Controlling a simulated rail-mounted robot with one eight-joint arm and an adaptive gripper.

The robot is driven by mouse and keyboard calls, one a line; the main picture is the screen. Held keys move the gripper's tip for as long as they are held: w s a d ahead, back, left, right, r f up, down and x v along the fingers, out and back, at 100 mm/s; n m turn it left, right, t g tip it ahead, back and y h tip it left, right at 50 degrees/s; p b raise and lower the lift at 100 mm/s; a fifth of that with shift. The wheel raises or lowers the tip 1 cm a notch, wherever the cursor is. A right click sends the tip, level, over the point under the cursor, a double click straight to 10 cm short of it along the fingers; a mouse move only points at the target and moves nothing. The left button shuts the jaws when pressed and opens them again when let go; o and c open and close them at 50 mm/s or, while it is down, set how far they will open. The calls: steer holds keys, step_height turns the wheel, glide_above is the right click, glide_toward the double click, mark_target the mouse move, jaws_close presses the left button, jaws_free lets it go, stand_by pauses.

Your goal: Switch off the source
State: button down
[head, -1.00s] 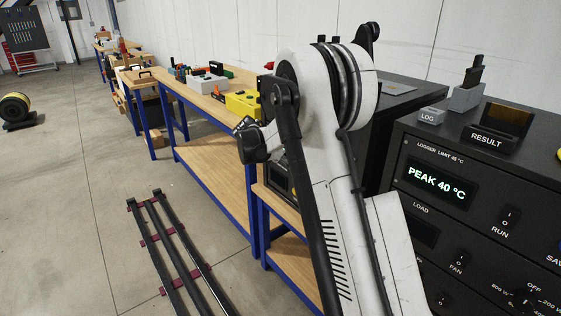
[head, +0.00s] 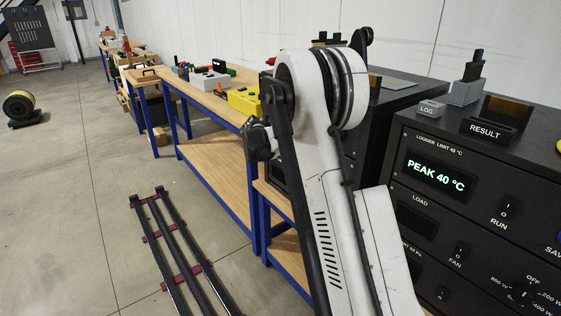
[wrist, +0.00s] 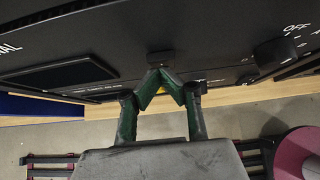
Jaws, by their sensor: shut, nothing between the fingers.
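My gripper (wrist: 160,74) shows in the wrist view with its green-black fingers closed to a point and nothing between them. The fingertips are at a small dark block (wrist: 160,58) on the front of a black panel (wrist: 215,25); I cannot tell whether they touch it. A round knob (wrist: 275,55) marked OFF is to their right, and a dark display window (wrist: 75,74) to their left. I cannot tell which unit is the source. In the head view my arm hides the gripper and part of the units behind it.
In the head view a black rack unit (head: 405,148) at the right has a lit PEAK 40 °C display (head: 436,173), a RUN switch (head: 507,209) and a FAN switch (head: 461,252). Wooden benches (head: 215,170) run along the wall. Dark rails (head: 172,240) lie on the floor.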

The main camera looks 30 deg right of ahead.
steer(key=shift+d+f, duration=0.2)
steer(key=shift+d, duration=0.05)
steer(key=shift+d+r, duration=0.1)
steer(key=shift+r, duration=0.1)
